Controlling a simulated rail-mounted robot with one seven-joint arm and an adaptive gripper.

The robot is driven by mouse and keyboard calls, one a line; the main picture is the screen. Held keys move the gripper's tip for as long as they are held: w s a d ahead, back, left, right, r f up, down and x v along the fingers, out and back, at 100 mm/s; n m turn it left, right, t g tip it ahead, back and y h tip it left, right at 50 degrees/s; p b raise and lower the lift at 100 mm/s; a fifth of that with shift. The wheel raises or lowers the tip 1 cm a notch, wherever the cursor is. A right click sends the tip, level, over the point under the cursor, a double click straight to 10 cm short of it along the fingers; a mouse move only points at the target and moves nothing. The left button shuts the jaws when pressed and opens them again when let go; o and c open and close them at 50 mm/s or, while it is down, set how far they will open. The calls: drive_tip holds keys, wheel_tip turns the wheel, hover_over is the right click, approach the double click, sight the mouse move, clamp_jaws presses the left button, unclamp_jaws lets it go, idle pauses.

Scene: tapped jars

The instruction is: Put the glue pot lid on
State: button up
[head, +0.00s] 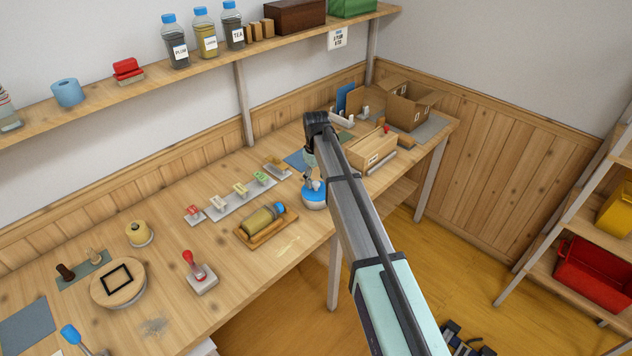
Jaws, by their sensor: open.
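A small round pot with a white base and a blue top (315,196) stands near the front edge of the bench; I take it for the glue pot and its lid. From here I cannot tell whether the blue top is seated or turned tight. My gripper (313,184) points down right over the blue top, with its fingers open at or just above it. Contact cannot be made out, and my arm covers the area to the right of the pot.
A tray (245,238) holding a lying blue-capped jar (263,219) is left of the pot. Behind are several stamps on a pale strip (238,200). A wooden box (372,157) stands right, beyond my arm. A shelf (205,58) with jars runs along the wall.

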wheel_tip(320, 180, up, 10)
drive_tip(key=shift+r, duration=0.15)
idle(1.0)
drive_tip(key=s+d+f+m, duration=0.4)
drive_tip(key=s+d+f, duration=0.85)
drive_tip(key=s, duration=0.35)
drive_tip(key=s+d+f+m, duration=0.5)
drive_tip(key=s+d+f, duration=0.6)
drive_tip(key=s+f, duration=0.4)
drive_tip(key=s+f+g, duration=0.2)
drive_tip(key=s+f, duration=0.4)
drive_tip(key=s, duration=0.4)
drive_tip(key=s+f+g+b, duration=0.1)
drive_tip(key=s+f+g, duration=0.1)
drive_tip(key=s+f, duration=0.4)
drive_tip(key=s+f+g, duration=0.2)
drive_tip(key=s+f, duration=0.5)
drive_tip(key=s, duration=0.7)
drive_tip(key=shift+s+d+g, duration=0.25)
drive_tip(key=shift+s+g, duration=0.1)
drive_tip(key=shift+g, duration=0.05)
